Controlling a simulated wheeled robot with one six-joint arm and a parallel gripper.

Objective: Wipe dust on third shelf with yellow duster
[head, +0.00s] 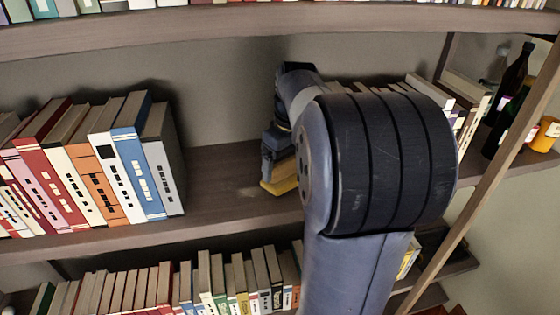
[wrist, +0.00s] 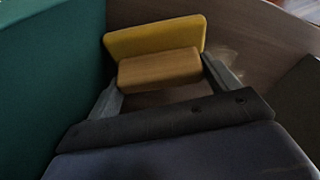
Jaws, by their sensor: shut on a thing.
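The yellow duster (head: 281,182) is at the shelf board (head: 225,165), in the gap between the books. In the wrist view it shows a yellow pad (wrist: 150,38) and a tan handle block (wrist: 160,68). My gripper (head: 275,150) is shut on the handle, with one grey finger on each side in the wrist view (wrist: 161,74). The pad is low at the board; I cannot tell whether it touches. A faint pale patch, perhaps dust (wrist: 226,54), shows beside the duster. My arm hides the shelf's right part in the head view.
A row of upright books (head: 90,165) fills the shelf's left side. More books (head: 465,95) stand behind my arm, with dark bottles (head: 508,95) and an orange cup (head: 546,134) farther right. A teal surface (wrist: 45,80) is close left in the wrist view.

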